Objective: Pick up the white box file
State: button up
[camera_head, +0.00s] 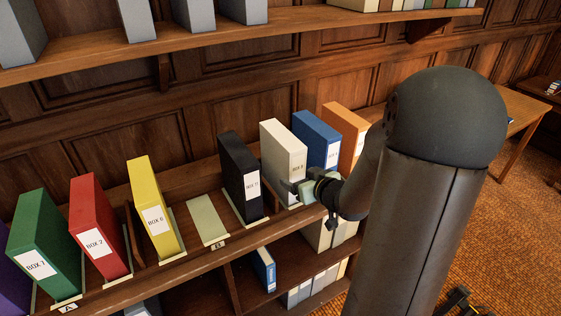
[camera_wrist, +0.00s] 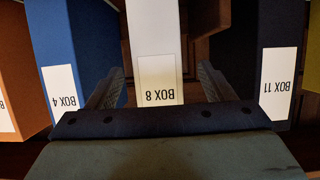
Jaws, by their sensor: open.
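The white box file (camera_head: 284,146), labelled BOX 8, stands upright on the shelf between the black and blue box files. In the wrist view the white box file (camera_wrist: 155,30) is upside down in the middle, its label facing me. My gripper (camera_head: 302,187) is at the lower front of the white box file. In the wrist view my gripper (camera_wrist: 157,82) is open, with one finger on each side of the white box file. Whether the fingers touch its sides, I cannot tell. My gripper hides part of its lower front in the head view.
The black box file (camera_head: 240,170) and blue box file (camera_head: 316,137) stand close on either side. An orange box file (camera_head: 345,125) is further right. Yellow (camera_head: 147,190), red (camera_head: 92,215) and green (camera_head: 42,235) ones stand left. An empty slot (camera_head: 206,220) lies beside the yellow one.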

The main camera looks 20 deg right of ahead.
aim_at(292, 149)
jog(key=shift+d+f+p+x, duration=0.15)
jog(key=shift+p+x, duration=0.15)
jog(key=shift+x, duration=1.3)
jog(key=shift+d+f+p+x, duration=0.1)
jog(key=shift+p+x, duration=0.15)
jog(key=shift+x, duration=1.35)
jog(key=shift+r, duration=0.1)
jog(key=c, duration=1.6)
notch_tip(292, 149, up, 9)
jog(key=shift+f+p, duration=0.1)
jog(key=shift+p, duration=0.2)
jog(key=r+p, duration=0.1)
jog(key=s+r+p, duration=0.1)
jog(key=r+p, duration=0.1)
jog(key=shift+s+r, duration=0.35)
notch_tip(292, 149, up, 11)
jog(key=s+p, duration=0.2)
jog(key=shift+s+d+p, duration=0.15)
jog(key=shift+s+p, duration=0.05)
jog(key=shift+p, duration=0.15)
